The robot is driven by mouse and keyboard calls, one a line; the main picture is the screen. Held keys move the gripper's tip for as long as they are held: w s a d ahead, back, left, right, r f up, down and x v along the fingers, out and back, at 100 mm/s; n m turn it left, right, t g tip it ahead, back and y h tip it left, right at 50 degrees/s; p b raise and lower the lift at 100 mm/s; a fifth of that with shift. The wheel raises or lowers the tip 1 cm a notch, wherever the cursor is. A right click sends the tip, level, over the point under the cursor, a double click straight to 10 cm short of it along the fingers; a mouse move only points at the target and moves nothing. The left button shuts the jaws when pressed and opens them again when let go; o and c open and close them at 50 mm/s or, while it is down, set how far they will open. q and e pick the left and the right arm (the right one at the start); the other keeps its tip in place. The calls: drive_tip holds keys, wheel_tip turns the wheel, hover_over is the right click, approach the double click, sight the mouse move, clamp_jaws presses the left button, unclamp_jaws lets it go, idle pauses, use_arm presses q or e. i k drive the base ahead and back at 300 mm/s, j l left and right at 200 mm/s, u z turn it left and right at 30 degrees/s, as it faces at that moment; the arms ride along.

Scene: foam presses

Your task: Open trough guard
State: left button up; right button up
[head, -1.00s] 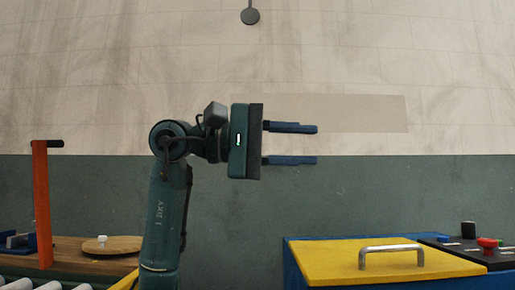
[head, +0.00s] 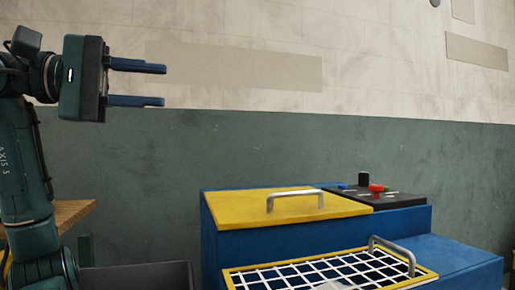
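The trough guard (head: 310,268) is a white grid in a yellow frame at the bottom of the head view. It lies closed over the front of a blue machine (head: 465,262). A grey bar handle (head: 392,250) stands up at its right side. My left gripper (head: 165,85) is open and empty, up at the left in front of the wall, well above and to the left of the guard. My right gripper does not show. The near edge of the guard is cut off by the bottom of the view.
A yellow lid (head: 240,208) with a metal handle (head: 295,195) sits on the machine behind the guard. A black control panel (head: 400,197) with a red button (head: 376,190) is to its right. A dark grey bin (head: 140,277) stands left of the machine.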

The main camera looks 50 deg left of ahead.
sight(430, 276)
drive_tip(key=k+l, duration=0.1)
drive_tip(key=l, duration=0.25)
drive_tip(key=k+l, duration=0.1)
drive_tip(key=l, duration=0.25)
drive_tip(key=k+l, duration=0.1)
drive_tip(key=l, duration=0.25)
drive_tip(key=k+l, duration=0.1)
drive_tip(key=l, duration=0.25)
